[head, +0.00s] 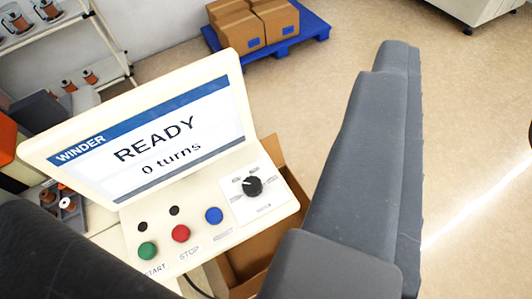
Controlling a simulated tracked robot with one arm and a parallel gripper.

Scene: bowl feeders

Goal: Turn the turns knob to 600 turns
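The turns knob (252,186) is a small black dial on a white plate at the right end of the winder's sloping panel. A pale mark on it seems to point to the upper left; the scale labels around it are too small to read. The winder's screen (155,145) reads "READY" and "0 turns". My gripper (212,135) shows as two large dark grey fingers, one at the right and one at the lower left. They are wide apart, with nothing held between them. The right finger stands right of the knob in the picture, apart from it.
Green START (147,251), red STOP (180,233) and blue (213,215) buttons sit left of the knob. A cardboard box (284,185) is behind the panel. Cartons (255,22) stand on a blue pallet (283,46). Shelves with copper spools (68,86) are at left.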

